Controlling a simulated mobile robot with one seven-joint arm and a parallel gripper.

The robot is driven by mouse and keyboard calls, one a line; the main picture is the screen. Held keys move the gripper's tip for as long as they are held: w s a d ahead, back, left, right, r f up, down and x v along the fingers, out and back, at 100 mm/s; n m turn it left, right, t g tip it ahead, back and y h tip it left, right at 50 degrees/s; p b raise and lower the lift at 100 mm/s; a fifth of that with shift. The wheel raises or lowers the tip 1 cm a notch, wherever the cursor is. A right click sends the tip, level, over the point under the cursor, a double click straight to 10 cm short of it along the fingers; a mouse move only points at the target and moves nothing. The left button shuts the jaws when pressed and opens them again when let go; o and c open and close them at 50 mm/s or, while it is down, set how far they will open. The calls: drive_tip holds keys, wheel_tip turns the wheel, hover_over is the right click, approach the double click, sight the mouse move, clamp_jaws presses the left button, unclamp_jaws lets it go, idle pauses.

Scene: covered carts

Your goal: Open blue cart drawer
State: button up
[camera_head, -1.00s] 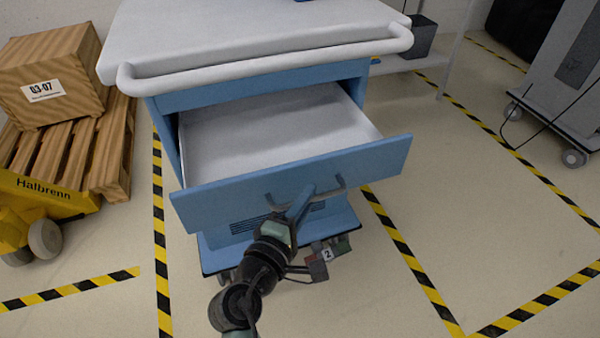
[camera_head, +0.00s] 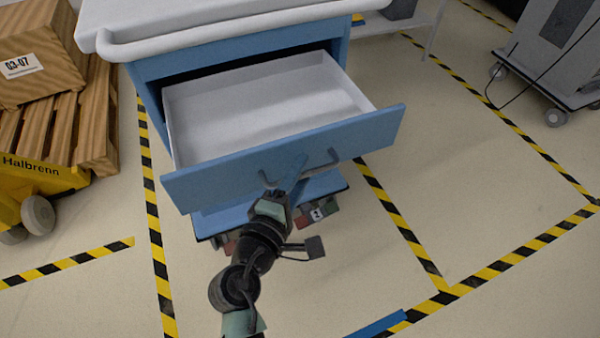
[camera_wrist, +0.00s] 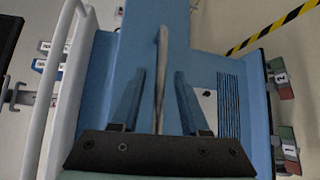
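The blue cart (camera_head: 240,62) stands ahead with a white top and a white push rail. Its blue drawer (camera_head: 215,181) is pulled well out, and the white inside looks empty. A grey bar handle (camera_head: 333,158) sits on the drawer front; it also shows in the wrist view (camera_wrist: 162,60). My gripper (camera_head: 296,166) is at the handle. In the wrist view my gripper's fingers (camera_wrist: 159,76) stand apart on either side of the bar, with gaps visible. My wrist hides part of the cart's lower shelf.
A wooden crate (camera_head: 30,65) on a pallet (camera_head: 95,130) and a yellow pallet jack (camera_head: 35,178) stand at left. A grey wheeled cart (camera_head: 550,60) is at far right. Floor right of the drawer is clear, with striped tape (camera_head: 400,230).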

drive_tip(key=p+v, duration=0.2)
drive_tip(key=v, duration=1.1)
idle(0.4)
